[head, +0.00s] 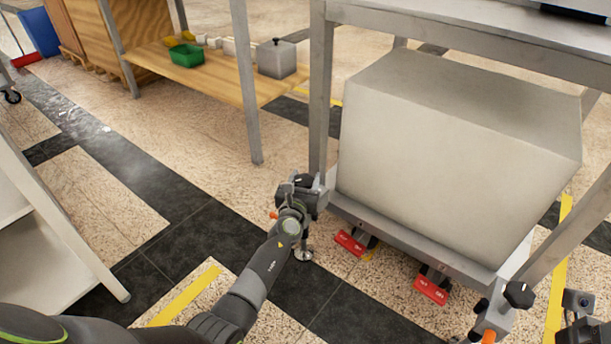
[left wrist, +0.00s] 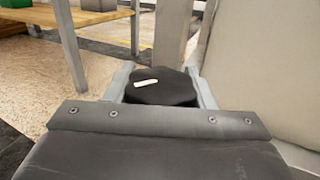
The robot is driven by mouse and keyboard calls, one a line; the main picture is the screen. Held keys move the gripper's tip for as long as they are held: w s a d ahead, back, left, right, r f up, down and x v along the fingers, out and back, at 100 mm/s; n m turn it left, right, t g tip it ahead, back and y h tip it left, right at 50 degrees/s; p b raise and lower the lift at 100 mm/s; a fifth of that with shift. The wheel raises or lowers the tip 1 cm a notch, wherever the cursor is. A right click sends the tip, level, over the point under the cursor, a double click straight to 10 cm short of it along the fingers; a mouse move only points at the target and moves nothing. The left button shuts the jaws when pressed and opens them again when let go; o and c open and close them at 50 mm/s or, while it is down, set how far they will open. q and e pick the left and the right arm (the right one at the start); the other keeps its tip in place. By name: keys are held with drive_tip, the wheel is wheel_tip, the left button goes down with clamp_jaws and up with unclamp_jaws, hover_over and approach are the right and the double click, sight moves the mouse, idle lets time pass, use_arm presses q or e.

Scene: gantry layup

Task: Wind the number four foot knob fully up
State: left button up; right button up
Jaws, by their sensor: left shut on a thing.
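A black round knob (left wrist: 165,88) with a white mark on its top sits between the two grey fingers of my left gripper (left wrist: 163,84) in the left wrist view. In the head view my left gripper (head: 304,184) is at the near left corner of the metal frame, shut on this knob from the near side. Below it a levelling foot (head: 303,254) with a round metal pad shows at floor level. No number is readable on the knob. A dark part at the lower right edge looks like my right wrist; its fingers cannot be made out.
A large grey box (head: 455,135) fills the frame behind the knob. Red caster pedals (head: 431,290) stick out under the frame. A second black knob (head: 517,294) is at its right corner. A wooden shelf (head: 210,72) with a green bin (head: 187,55) stands behind. A pale cart is at left.

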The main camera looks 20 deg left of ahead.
use_arm(q)
drive_tip(key=shift+w+r+n+y+p, duration=0.1)
drive_tip(key=shift+r+n+y+p, duration=0.15)
drive_tip(key=shift+n+y+p, duration=0.4)
drive_tip(key=shift+y, duration=0.45)
drive_tip(key=shift+a+n+g+y, duration=0.15)
drive_tip(key=shift+n+g+y, duration=0.25)
drive_tip(key=shift+n+y, duration=0.65)
drive_tip(key=shift+a+f+n+g+y+b, duration=0.15)
drive_tip(key=shift+n+g+y+b, duration=0.45)
drive_tip(key=shift+y, duration=0.6)
drive_tip(key=shift+a+n+g+y+b, duration=0.15)
drive_tip(key=shift+n+g+y+b, duration=0.25)
drive_tip(key=shift+n+y, duration=0.6)
drive_tip(key=shift+s+y, duration=0.2)
drive_tip(key=shift+y, duration=0.15)
drive_tip(key=o, duration=1)
drive_tip(key=shift+f, duration=0.1)
